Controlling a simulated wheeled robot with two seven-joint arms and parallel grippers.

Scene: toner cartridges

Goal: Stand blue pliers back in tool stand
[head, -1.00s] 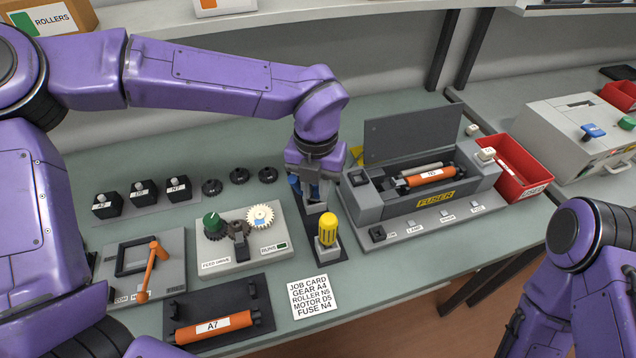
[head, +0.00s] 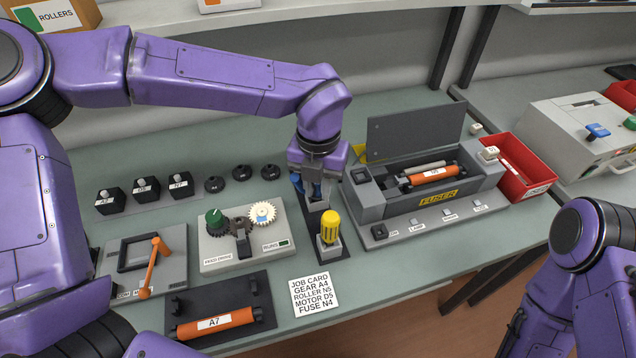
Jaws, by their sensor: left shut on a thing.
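My left gripper (head: 318,182) points down over the back part of the dark tool stand (head: 333,254). It is shut on the blue pliers (head: 298,184), whose blue handles show at the jaws. The lower end of the pliers is at the grey back holder (head: 317,207); I cannot tell how deep it sits. A yellow-handled tool (head: 330,227) stands upright in the front holder. My right arm is at the lower right, and its gripper is not clearly in view.
The fuser unit (head: 420,200) with its raised lid stands close to the right of the gripper. The feed drive (head: 243,245) is to the left. A job card (head: 315,294) lies in front. A red bin (head: 530,185) stands farther right.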

